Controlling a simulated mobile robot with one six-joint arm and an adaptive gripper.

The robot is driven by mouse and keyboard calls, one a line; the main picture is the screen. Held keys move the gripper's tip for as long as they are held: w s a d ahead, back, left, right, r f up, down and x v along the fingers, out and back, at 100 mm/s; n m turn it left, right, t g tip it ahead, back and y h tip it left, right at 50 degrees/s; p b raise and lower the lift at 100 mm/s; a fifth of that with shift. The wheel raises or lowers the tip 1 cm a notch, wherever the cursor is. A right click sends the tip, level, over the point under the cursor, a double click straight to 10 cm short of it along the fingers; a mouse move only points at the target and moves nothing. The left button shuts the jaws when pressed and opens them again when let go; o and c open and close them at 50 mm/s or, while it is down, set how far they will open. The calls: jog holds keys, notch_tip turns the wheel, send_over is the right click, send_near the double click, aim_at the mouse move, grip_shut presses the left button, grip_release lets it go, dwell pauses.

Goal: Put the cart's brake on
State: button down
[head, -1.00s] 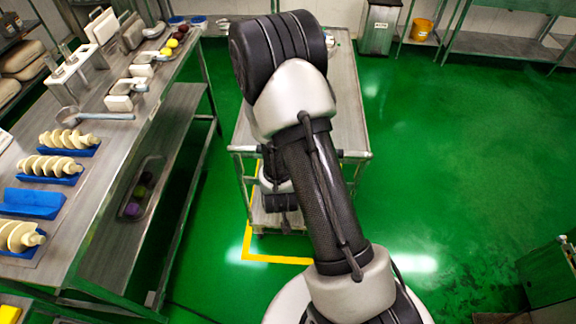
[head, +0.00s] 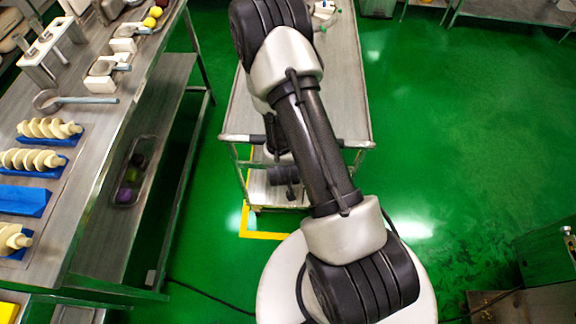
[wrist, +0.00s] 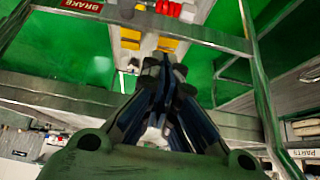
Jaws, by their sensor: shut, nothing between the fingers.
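The cart (head: 345,85) is a grey metal trolley standing in the middle of the head view. Its handle bar (head: 345,144) crosses the near end, and a lower shelf (head: 262,193) shows beneath. My arm reaches over its near end and hides part of it. My gripper (wrist: 163,66) is shut and empty in the wrist view, among metal bars and above green floor. A red label reading BRAKE (wrist: 82,5) shows at the top left of the wrist view, on a bar apart from the fingertips. I cannot make out the brake lever itself for certain.
A long metal table (head: 120,125) with augers on blue holders stands on the left. Yellow tape (head: 262,235) marks the floor by the cart. Green floor (head: 460,130) on the right is clear. A PARTS label (wrist: 300,153) shows in the wrist view.

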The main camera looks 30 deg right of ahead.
jog(key=b+x, duration=0.2)
jog(key=x, duration=0.7)
jog(key=shift+f, duration=0.1)
jog(key=shift+s+a+f+b, duration=0.15)
jog(key=shift+f+b, duration=0.2)
jog(key=shift+f, duration=0.25)
jog(key=shift+s+a+f+b, duration=0.1)
jog(key=shift+f+b, duration=0.2)
jog(key=shift+f, duration=0.3)
jog(key=shift+s+f, duration=0.1)
jog(key=shift+f, duration=0.45)
